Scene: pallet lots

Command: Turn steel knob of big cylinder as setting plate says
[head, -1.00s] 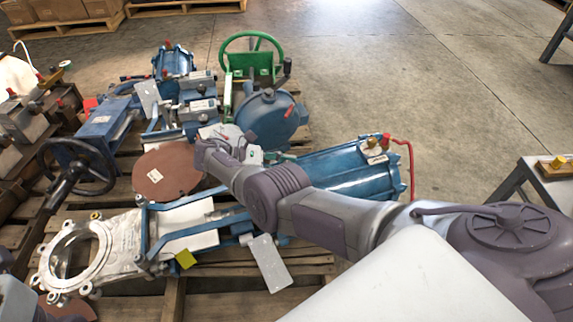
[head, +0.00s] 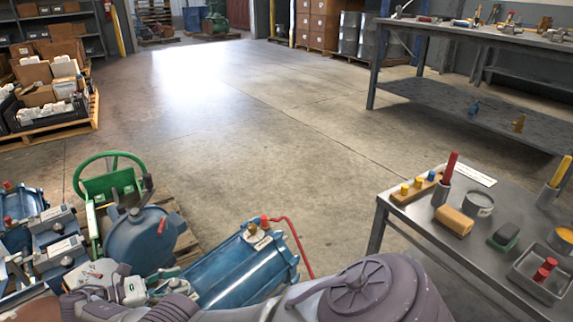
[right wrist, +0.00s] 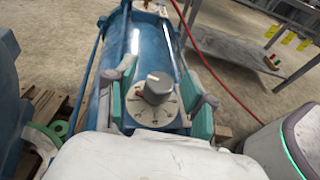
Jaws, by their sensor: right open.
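The big blue cylinder (head: 240,268) lies at the lower middle of the head view, and its body also runs away from me in the right wrist view (right wrist: 150,40). On its near end, the right wrist view shows a grey steel knob (right wrist: 158,84) on a round pale dial plate (right wrist: 146,114) with dark marks too small to read. My right gripper (right wrist: 160,92) is open, its green-padded fingers on either side of the knob, with visible gaps. In the head view my right arm mostly hides this end. My left gripper is not in view.
A red hose (head: 298,245) rises from the cylinder's far end, beside a brass and a red fitting. A green handwheel (head: 110,160) and a blue round housing (head: 140,238) stand left. A grey bench (head: 420,222) with parts stands right. Open floor lies beyond.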

